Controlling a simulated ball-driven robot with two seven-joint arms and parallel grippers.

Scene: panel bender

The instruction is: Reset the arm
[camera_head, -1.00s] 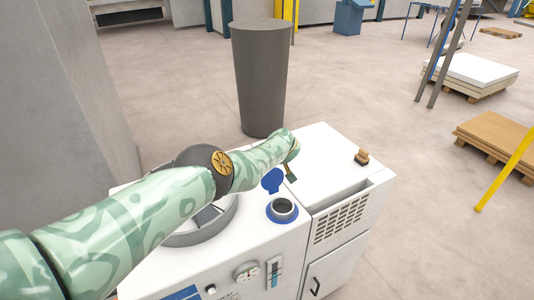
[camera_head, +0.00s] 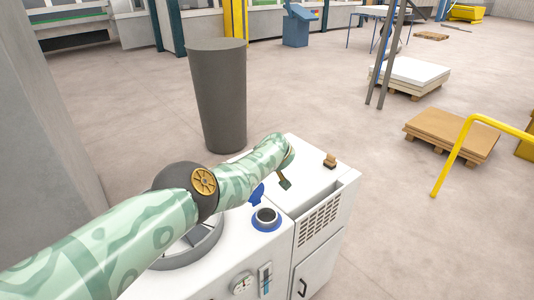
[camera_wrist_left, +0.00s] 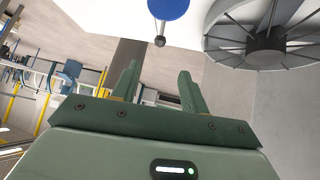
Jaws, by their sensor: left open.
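My left arm, patterned pale green, comes in from the left in the head view and reaches over a white machine cabinet. My left gripper (camera_head: 285,182) is small there, above the cabinet top, right of and beyond the blue-ringed filler neck (camera_head: 266,219). In the left wrist view the two green fingers (camera_wrist_left: 158,75) stand apart with nothing between them. A blue lid (camera_head: 257,194) by the neck is partly hidden by my arm; a blue disc also shows in the wrist view (camera_wrist_left: 168,9). My right gripper is not in view.
The white cabinet (camera_head: 318,262) has a vent grille and a small brown block (camera_head: 330,160) on top. A round fan guard (camera_head: 190,250) lies under my arm. A dark grey bin (camera_head: 218,95) stands behind. A yellow rail (camera_head: 455,165) and pallets (camera_head: 452,135) are at right, with open floor between.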

